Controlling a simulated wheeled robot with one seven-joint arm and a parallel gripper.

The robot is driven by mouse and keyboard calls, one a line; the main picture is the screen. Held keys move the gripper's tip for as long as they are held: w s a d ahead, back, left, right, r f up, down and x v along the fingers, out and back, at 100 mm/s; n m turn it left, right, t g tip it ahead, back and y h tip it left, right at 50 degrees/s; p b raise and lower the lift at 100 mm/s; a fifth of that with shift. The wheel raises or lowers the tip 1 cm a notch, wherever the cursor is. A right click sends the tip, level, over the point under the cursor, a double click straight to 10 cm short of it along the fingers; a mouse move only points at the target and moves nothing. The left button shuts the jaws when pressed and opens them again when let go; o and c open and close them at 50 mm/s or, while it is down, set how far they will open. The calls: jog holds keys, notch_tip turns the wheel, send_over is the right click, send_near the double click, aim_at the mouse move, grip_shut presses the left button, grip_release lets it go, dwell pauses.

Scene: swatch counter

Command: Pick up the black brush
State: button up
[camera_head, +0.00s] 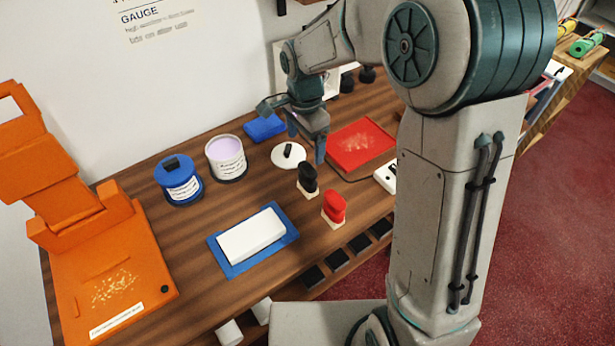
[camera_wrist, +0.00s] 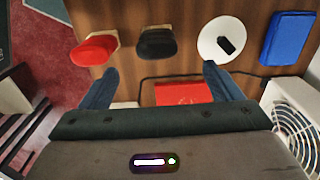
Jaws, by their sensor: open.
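The black brush (camera_head: 307,176), with a black body and a pale base, stands on the wooden counter beside a similar red brush (camera_head: 334,206). My gripper (camera_head: 306,142) is open and empty, above and behind the black brush in the head view. In the wrist view the black brush (camera_wrist: 156,43) lies just beyond my open fingertips (camera_wrist: 160,70), roughly centred in the gap and not touching them. The red brush (camera_wrist: 95,50) is to its left there. Nothing hides the black brush in the wrist view.
A white lid with a black knob (camera_head: 279,158), a red tray (camera_head: 387,150) and a blue block (camera_head: 264,127) are near the gripper. Paint cans (camera_head: 178,187) stand left. A white block lies on a blue tray (camera_head: 222,264) in front. The counter's front edge is close to the brushes.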

aim_at(306, 167)
notch_tip(306, 167, down, 7)
jog(key=shift+r+p, duration=0.1)
jog(key=shift+p, duration=0.25)
jog(key=shift+s+d+f+p, duration=0.15)
jog(key=shift+f+p, duration=0.25)
jog(key=shift+f, duration=1)
jog(key=shift+d+f+p, duration=0.1)
jog(key=shift+f+p, duration=0.3)
jog(key=shift+f, duration=0.95)
jog(key=c, duration=1.1)
